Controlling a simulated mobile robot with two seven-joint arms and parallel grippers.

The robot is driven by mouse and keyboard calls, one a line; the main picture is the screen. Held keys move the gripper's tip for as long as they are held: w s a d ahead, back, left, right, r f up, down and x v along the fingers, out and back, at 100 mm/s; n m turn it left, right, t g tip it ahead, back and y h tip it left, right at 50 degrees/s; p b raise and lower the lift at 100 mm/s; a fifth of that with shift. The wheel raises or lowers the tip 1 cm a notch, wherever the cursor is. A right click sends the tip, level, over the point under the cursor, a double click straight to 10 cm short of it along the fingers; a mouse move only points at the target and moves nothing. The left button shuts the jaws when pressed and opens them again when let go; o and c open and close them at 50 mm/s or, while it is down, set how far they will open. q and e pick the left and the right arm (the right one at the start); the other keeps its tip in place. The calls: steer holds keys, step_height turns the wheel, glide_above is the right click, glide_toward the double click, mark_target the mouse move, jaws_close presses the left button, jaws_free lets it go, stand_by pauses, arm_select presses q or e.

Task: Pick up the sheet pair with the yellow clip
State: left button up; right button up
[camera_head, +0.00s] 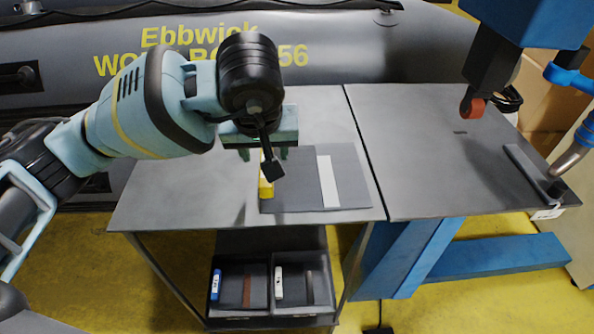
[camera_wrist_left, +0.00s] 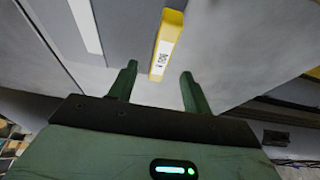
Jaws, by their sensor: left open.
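The sheet pair (camera_head: 299,198) lies flat on the grey table, dark grey with a white strip (camera_head: 328,181) across it. The yellow clip (camera_head: 266,189) sits on its left edge, partly hidden behind my wrist in the head view. In the left wrist view the yellow clip (camera_wrist_left: 166,44) shows a white label, and the sheet pair (camera_wrist_left: 128,22) lies to its left. My left gripper (camera_wrist_left: 158,82) is open and empty, pointing at the clip, with the clip between the lines of its two fingers and just beyond the tips. My right gripper is not in view.
The grey table (camera_head: 170,190) is clear left of the sheets. A second dark table (camera_head: 420,150) adjoins at right, with a blue machine (camera_head: 530,20) and orange-red roller (camera_head: 472,107) above it. Bins (camera_head: 240,312) stand on a lower shelf. A grey inflatable boat (camera_head: 350,45) lies behind.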

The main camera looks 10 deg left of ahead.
arm_select(q)
steer(key=shift+x, duration=2.4)
steer(key=shift+s+a, duration=0.1)
steer(key=shift+s, duration=0.05)
steer(key=shift+c, duration=0.4)
jaws_close()
